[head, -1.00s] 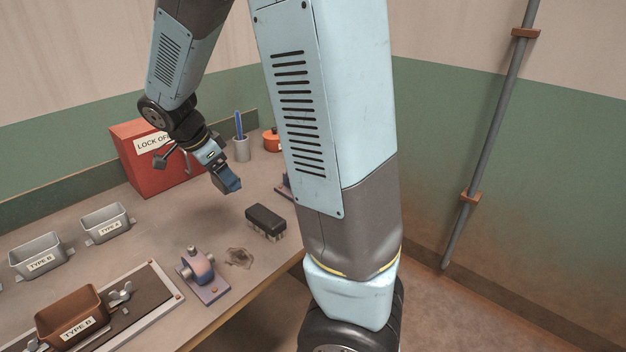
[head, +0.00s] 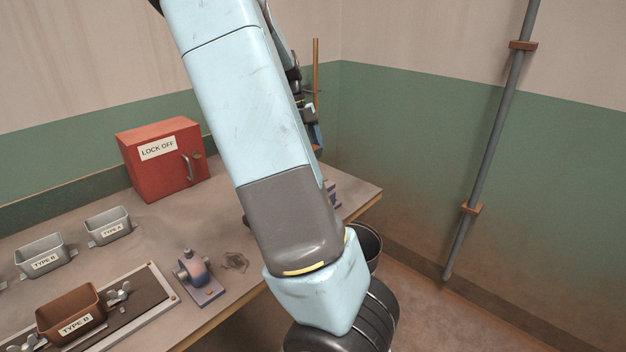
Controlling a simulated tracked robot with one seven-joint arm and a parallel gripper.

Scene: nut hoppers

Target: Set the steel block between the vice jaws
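I cannot make out the steel block in the head view. A bluish-purple metal fixture (head: 332,190) shows only in part at the right end of the bench, behind my arm; I cannot tell whether it is the vice. Another blue and pinkish fixture with a rounded upright part (head: 198,275) stands at the bench's front edge. My gripper (head: 317,137) is mostly hidden behind my arm, above the right end of the bench. Only a bit of its blue finger shows, so its opening and anything in it are hidden.
A red LOCK OFF box (head: 160,185) stands at the back. Grey bins (head: 108,226) and a brown TYPE B bin (head: 72,310) are at left. A dark bucket (head: 368,245) stands off the bench's right end. The bench middle (head: 170,225) is clear.

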